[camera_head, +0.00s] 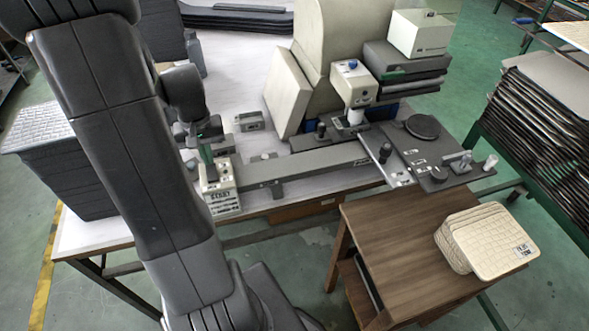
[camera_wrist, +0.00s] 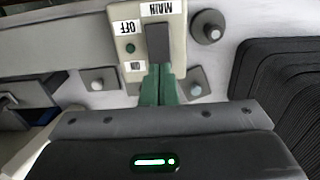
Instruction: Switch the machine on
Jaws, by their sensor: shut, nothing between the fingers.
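The main switch panel (camera_wrist: 122,22) is a cream plate with upside-down MAIN and OFF labels and a smaller label below. It carries a dark switch (camera_wrist: 158,42) and a small green round part (camera_wrist: 130,48). My gripper (camera_wrist: 160,72) has its green fingers together, with nothing between them. The fingertips are at the lower end of the dark switch; whether they touch it I cannot tell. In the camera_head view my gripper (camera_head: 204,158) points down at a cream control box (camera_head: 224,202) on the machine's left end. The switch itself is unclear there.
A long grey machine bed (camera_head: 310,164) runs right from the box. Stacked dark trays (camera_head: 65,150) stand left. A brown wooden table (camera_head: 395,245) with cream panels (camera_head: 490,240) is at the front right.

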